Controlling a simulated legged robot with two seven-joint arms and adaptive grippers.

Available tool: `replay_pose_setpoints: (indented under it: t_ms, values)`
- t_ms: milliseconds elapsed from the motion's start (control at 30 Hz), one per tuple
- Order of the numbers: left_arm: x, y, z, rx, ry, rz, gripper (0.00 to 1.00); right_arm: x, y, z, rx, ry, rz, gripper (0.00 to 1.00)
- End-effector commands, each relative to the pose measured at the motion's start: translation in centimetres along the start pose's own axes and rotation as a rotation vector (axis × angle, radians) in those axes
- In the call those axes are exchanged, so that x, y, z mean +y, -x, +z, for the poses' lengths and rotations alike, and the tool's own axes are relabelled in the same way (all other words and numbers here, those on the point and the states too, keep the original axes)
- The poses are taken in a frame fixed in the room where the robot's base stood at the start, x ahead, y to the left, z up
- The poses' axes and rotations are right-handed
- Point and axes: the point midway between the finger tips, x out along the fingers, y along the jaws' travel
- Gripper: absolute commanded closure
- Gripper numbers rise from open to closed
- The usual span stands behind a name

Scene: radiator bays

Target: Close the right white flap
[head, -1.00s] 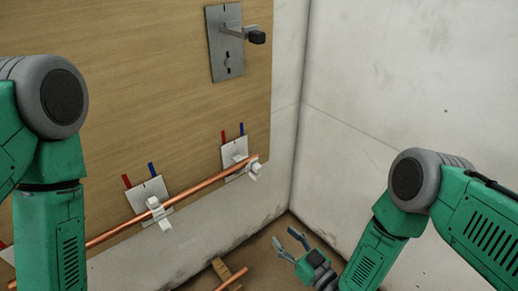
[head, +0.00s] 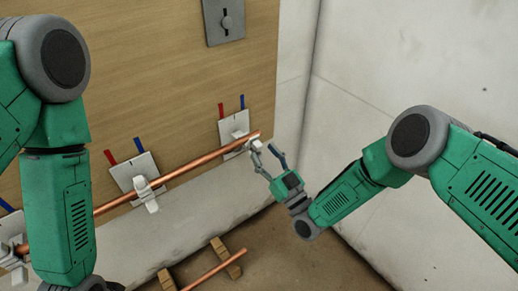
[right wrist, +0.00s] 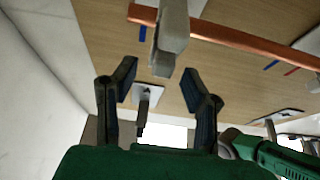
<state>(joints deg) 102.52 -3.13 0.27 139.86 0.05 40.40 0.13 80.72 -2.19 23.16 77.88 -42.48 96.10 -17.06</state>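The right white flap (head: 253,145) is on the rightmost white bracket (head: 233,126), by the right end of the copper pipe (head: 190,165). It sticks out from the pipe, and the right gripper partly covers it in the head view. My right gripper (head: 267,157) is open and empty, just below and right of the flap. In the right wrist view, the pale flap (right wrist: 172,38) lies ahead of and between the spread fingers (right wrist: 158,88); I see no clear contact. My left gripper is outside the head view; only the left arm shows.
A second bracket has its own white flap (head: 147,196) hanging off the pipe. Red and blue tabs stand above the brackets. A grey plate (head: 225,20) is higher on the wooden board (head: 150,60). A loose pipe rests on wooden blocks (head: 226,258). A bare wall (head: 400,70) is at right.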

Motion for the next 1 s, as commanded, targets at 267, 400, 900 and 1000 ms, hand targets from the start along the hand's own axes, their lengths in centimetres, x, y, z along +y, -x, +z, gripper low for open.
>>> replay_pose_setpoints:
  t_ms: [267,400,900,1000]
  values:
    - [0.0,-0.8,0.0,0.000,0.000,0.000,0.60,-0.1,-2.8,0.0,0.001,0.000,-0.001,0.60]
    - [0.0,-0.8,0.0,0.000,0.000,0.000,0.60,-0.1,-3.0,0.0,0.000,-0.001,-0.001,0.60]
    - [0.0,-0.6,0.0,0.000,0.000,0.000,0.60,0.0,-2.9,-0.1,-0.006,0.000,0.000,1.00]
    - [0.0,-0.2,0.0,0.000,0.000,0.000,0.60,0.0,-3.0,-0.2,-0.024,0.000,-0.001,1.00]
